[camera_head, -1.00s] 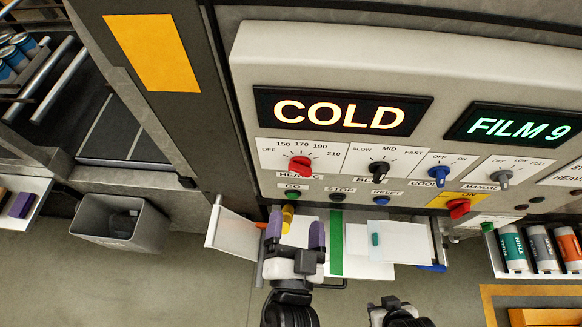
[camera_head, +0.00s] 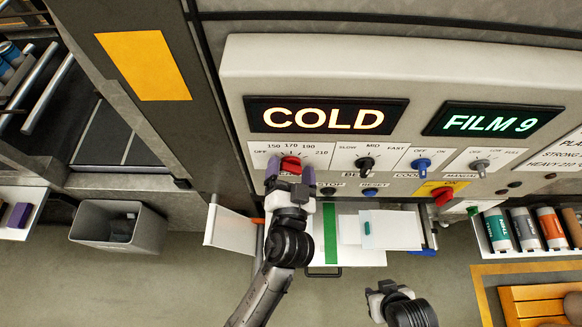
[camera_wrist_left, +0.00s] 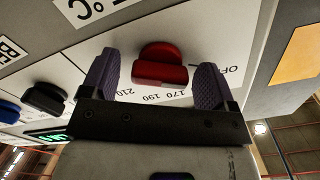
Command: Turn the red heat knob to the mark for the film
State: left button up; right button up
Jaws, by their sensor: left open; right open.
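The red heat knob (camera_head: 290,164) sits on the panel dial marked 150 to 210, below the COLD display (camera_head: 326,116). The green display (camera_head: 490,122) reads FILM 9. My left gripper (camera_head: 290,172) is open at the knob, one purple finger on each side. In the left wrist view the knob (camera_wrist_left: 160,66) lies between the spread fingers, with gaps visible on both sides. The knob's pointer and exact setting cannot be made out. My right gripper (camera_head: 388,289) is open and empty, low in the head view, away from the panel.
A black knob (camera_head: 366,164), a blue knob (camera_head: 421,165), a grey knob (camera_head: 480,167) and a red switch (camera_head: 442,196) line the panel to the right. Buttons sit below. A white tray (camera_head: 345,254) juts out underneath. A partly cut-off chart (camera_head: 572,152) is at the right edge.

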pick_arm(q)
jog(key=c, duration=0.9)
jog(key=shift+r+m+p, duration=0.15)
jog(key=shift+m+p, duration=0.55)
jog(key=shift+m, duration=0.2)
jog(key=m+p, duration=0.2)
jog(key=m, duration=0.1)
jog(key=shift+m, duration=0.3)
jog(key=m+p, duration=0.2)
jog(key=m, duration=0.2)
jog(key=shift+m+p, duration=0.3)
jog(key=shift+p, duration=0.05)
jog(key=shift+m+p, duration=0.35)
jog(key=shift+m, duration=0.45)
